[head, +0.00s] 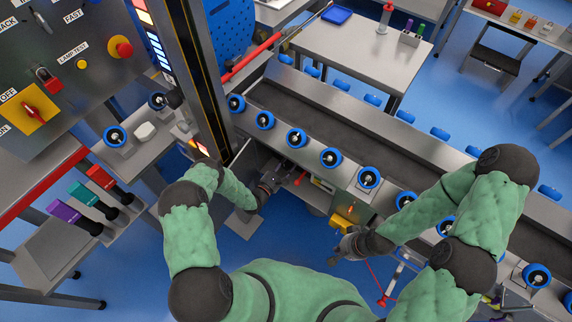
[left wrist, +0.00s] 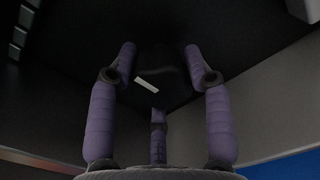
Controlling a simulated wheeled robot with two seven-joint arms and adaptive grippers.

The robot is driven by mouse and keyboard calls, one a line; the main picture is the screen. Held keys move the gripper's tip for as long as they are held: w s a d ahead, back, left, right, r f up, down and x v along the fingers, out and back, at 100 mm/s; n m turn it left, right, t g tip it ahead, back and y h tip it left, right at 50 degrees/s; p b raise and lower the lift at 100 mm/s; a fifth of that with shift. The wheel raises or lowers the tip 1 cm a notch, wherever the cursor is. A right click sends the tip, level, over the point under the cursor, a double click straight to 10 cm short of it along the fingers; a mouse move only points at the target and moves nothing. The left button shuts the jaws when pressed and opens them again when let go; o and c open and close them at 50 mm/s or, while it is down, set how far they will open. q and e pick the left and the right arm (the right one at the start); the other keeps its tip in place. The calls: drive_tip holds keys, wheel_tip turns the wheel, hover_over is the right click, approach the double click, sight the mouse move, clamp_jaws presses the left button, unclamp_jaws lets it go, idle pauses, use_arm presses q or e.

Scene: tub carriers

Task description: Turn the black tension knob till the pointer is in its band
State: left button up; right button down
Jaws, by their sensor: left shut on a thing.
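The black tension knob (left wrist: 160,72) is in the left wrist view, dark against a dark surround, with a short white mark (left wrist: 147,84) on it. The purple fingers of my left gripper (left wrist: 158,95) stand around it, shut on it. In the head view my left gripper (head: 274,181) is at the near side of the conveyor frame, and the knob is hidden there. No pointer or band can be made out. My right gripper (head: 343,247) is low, in front of the conveyor and apart from it; its fingers are too small to read.
The conveyor (head: 340,130) with several blue rollers runs from upper left to lower right. A grey post (head: 195,70) stands left of my left gripper. A yellow box (head: 343,223) hangs near my right gripper. A control panel (head: 70,60) is at upper left.

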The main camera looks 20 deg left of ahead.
use_arm(q)
drive_tip(key=shift+s+f+m, duration=0.25)
drive_tip(key=shift+f+m, duration=0.15)
drive_tip(key=shift+m, duration=1)
drive_tip(key=m, duration=0.5)
drive_tip(key=shift+a+r, duration=0.1)
drive_tip(key=m, duration=0.3)
drive_tip(key=m+p, duration=0.1)
drive_tip(key=m, duration=0.1)
drive_tip(key=shift+w+a+r+m, duration=0.15)
drive_tip(key=shift+m, duration=0.25)
drive_tip(key=shift+c, duration=0.2)
drive_tip(key=shift+w+a+r+m, duration=0.1)
drive_tip(key=shift+r+m, duration=0.05)
drive_tip(key=shift+m, duration=1.75)
drive_tip(key=shift+w+a+r, duration=0.1)
drive_tip(key=o, duration=1.1)
drive_tip(key=shift+o, duration=0.2)
